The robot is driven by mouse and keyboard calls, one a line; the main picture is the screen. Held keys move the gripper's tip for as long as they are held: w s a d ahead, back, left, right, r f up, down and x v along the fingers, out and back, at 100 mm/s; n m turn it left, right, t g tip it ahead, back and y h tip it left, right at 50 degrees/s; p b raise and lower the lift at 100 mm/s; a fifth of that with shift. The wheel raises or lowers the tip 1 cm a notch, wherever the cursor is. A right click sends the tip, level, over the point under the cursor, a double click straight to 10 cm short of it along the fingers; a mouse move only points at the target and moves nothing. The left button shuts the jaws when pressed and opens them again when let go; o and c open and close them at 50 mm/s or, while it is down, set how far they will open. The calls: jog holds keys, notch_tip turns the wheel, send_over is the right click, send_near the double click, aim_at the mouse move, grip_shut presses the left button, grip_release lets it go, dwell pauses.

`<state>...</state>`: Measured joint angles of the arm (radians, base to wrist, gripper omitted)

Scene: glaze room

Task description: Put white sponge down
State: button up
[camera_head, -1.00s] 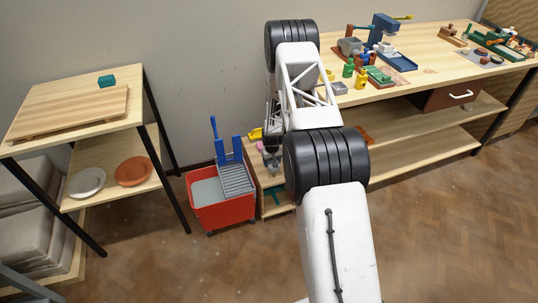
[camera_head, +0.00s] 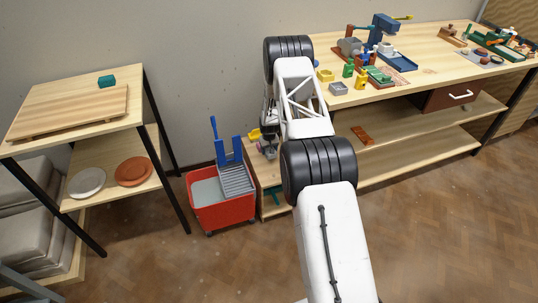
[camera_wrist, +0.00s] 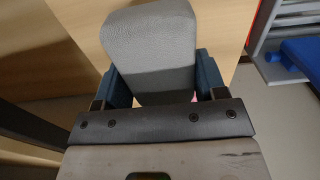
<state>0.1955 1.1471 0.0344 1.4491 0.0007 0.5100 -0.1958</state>
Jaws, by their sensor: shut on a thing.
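The white sponge (camera_wrist: 150,42), pale grey in this light, fills the space between the two dark blue fingers of my gripper (camera_wrist: 163,82) in the wrist view. The gripper is shut on it. Behind the sponge is a light wooden surface; I cannot tell whether the sponge touches it. In the head view my gripper is mostly hidden behind my arm, over the low wooden shelf (camera_head: 268,178) beside the red mop bucket. The sponge cannot be made out there.
The red mop bucket (camera_head: 222,213) with a blue wringer (camera_head: 229,151) stands just left of the low shelf. A yellow item (camera_head: 254,134) is close to my gripper. A red-brown block (camera_head: 362,135) lies on the workbench's shelf (camera_head: 415,128). The left rack (camera_head: 75,128) holds plates.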

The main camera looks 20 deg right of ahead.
jog(key=shift+f, duration=1.75)
jog(key=shift+f, duration=0.1)
jog(key=o, duration=1.1)
jog(key=shift+o, duration=0.2)
jog(key=shift+r, duration=6.1)
